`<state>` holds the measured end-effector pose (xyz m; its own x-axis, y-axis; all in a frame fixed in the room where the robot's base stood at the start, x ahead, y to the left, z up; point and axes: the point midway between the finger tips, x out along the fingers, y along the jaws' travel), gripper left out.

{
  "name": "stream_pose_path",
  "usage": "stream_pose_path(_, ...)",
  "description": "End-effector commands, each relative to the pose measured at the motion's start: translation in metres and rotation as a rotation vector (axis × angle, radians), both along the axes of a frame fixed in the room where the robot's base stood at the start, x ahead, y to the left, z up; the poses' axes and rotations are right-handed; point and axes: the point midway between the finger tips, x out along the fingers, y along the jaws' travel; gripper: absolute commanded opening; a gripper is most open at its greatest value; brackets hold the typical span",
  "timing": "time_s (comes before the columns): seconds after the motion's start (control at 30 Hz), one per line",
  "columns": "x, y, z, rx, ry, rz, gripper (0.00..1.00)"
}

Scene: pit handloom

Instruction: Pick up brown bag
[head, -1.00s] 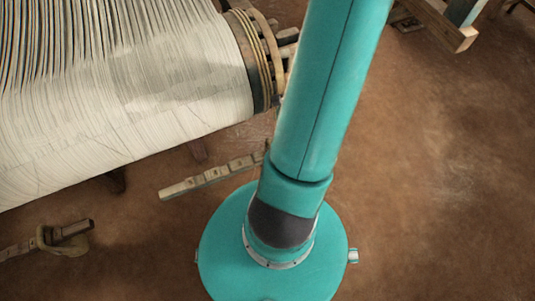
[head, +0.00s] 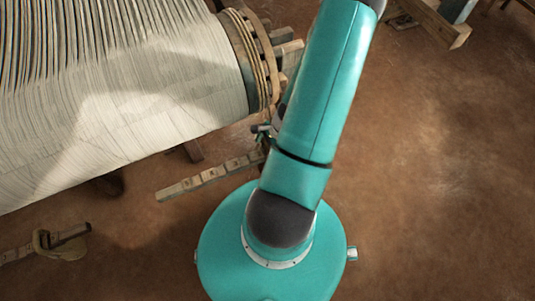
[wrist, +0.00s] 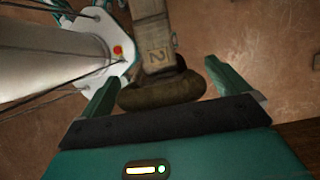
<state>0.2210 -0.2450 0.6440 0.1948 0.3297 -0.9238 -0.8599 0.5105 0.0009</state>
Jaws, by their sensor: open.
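In the wrist view a rounded dark brown object (wrist: 160,93), which looks like the brown bag, lies between the two fingers of my gripper (wrist: 160,74). My gripper is open, with a finger on each side and a gap to the object. In the head view my arm hides most of my gripper, and I cannot make out this object there.
The loom's white warp roll (head: 150,110) with its wooden end wheel (head: 250,60) stands left of my arm. A notched wooden bar (head: 205,178) lies below it. A brown looped thing (head: 65,245) is at lower left. The earthen floor at right is clear.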

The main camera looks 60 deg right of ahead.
Motion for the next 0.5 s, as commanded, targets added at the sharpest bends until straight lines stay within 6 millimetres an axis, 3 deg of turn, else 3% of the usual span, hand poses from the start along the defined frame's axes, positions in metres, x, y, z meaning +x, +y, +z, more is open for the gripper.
stream_pose_path(0.3,0.0013,0.0016,-0.0053,0.000,-0.001,0.000,1.00)
stream_pose_path(0.5,0.0011,0.0016,-0.0052,0.000,-0.001,0.000,0.61)
